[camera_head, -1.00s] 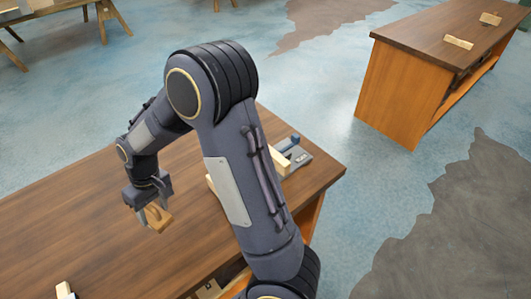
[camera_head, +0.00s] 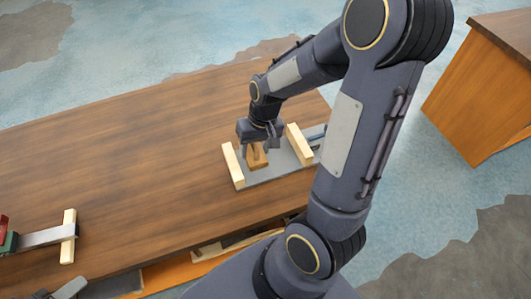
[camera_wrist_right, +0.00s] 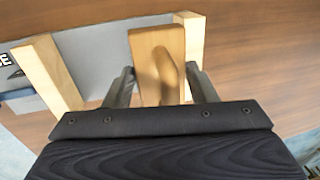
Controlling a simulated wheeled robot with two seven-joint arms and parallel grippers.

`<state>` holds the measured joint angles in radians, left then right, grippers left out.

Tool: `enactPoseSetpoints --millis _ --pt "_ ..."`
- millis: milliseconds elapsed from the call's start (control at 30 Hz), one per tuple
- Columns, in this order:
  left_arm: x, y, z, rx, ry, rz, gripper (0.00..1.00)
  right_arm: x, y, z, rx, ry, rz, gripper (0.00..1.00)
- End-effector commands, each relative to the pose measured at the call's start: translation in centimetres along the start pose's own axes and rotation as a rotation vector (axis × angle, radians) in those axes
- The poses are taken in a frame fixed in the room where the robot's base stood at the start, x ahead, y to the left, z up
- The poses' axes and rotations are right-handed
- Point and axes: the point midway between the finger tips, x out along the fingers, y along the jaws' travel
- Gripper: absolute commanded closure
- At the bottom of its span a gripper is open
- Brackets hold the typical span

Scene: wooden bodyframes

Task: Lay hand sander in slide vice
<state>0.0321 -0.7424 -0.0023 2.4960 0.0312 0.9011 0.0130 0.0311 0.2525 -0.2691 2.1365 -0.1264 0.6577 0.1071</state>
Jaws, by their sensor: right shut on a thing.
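The hand sander (camera_head: 256,156) is a small wooden block with a handle. My right gripper (camera_head: 260,144) is shut on it, and the sander also shows between the fingers in the right wrist view (camera_wrist_right: 158,60). The slide vice (camera_head: 276,171) is a grey plate with two pale wooden jaws on the table. The sander is between the two jaws, nearer the left one in the head view; I cannot tell whether it touches the plate. In the right wrist view the vice (camera_wrist_right: 88,52) lies behind and left of the sander.
The wooden table (camera_head: 130,150) has wide free room left of the vice. A clamp (camera_head: 45,237) with a pale wooden piece lies at its left front. Another wooden cabinet (camera_head: 480,90) stands at the right. An open shelf (camera_head: 190,268) shows below the table's front edge.

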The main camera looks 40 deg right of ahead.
Motion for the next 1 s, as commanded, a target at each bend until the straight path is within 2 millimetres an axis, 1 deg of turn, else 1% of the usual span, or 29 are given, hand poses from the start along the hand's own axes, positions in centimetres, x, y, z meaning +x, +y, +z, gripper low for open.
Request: enactPoseSetpoints --millis 33,100,200,433,533,633,1000 --pt "0.1 0.0 0.0 0.0 0.0 0.0 0.51 1.2 1.1 -0.2 0.006 -0.01 0.002 0.7" --pt "0.0 0.0 0.0 0.0 0.0 0.0 0.51 2.3 2.2 -0.7 0.005 -0.009 0.002 0.7" --pt "0.0 0.0 0.0 0.0 0.0 0.0 0.51 3.3 3.3 -1.2 0.002 -0.006 0.0 0.7" --pt "-0.1 0.0 0.0 0.0 0.0 0.0 0.51 4.7 4.8 -1.9 0.001 -0.005 0.0 0.7" --pt "0.0 0.0 0.0 0.0 0.0 0.0 0.51 6.3 5.0 -1.9 -0.001 -0.007 0.0 0.7" --pt "0.0 0.0 0.0 0.0 0.0 0.0 0.51 7.3 5.2 -1.9 -0.003 -0.005 0.0 0.7" --pt "0.2 -0.1 0.1 0.0 0.0 0.0 0.51 7.9 5.3 -1.9 -0.003 -0.003 0.0 0.7"
